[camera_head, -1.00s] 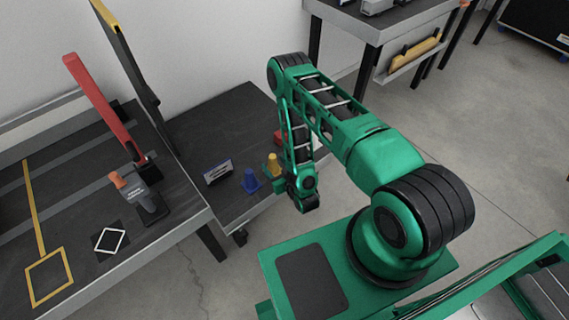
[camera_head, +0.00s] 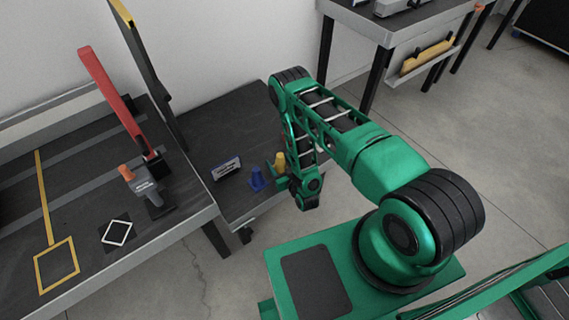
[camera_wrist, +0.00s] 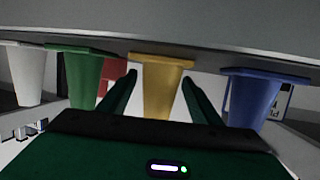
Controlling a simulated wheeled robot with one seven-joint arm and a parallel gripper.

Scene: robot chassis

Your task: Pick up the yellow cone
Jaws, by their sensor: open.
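The yellow cone (camera_head: 279,161) stands on the low dark table in the head view, partly covered by my gripper. In the wrist view the yellow cone (camera_wrist: 160,88) appears with its wide base upward, between my two green fingers. My gripper (camera_wrist: 160,97) is open, with one finger on each side of the cone and gaps showing at both sides. In the head view my gripper (camera_head: 279,174) is at the cone; contact cannot be told.
A blue cone (camera_wrist: 252,95) stands close on the right in the wrist view. A green cone (camera_wrist: 85,80), a white cone (camera_wrist: 27,75) and a red thing (camera_wrist: 112,73) are to the left. A small labelled block (camera_head: 227,168) lies on the low table (camera_head: 225,130).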

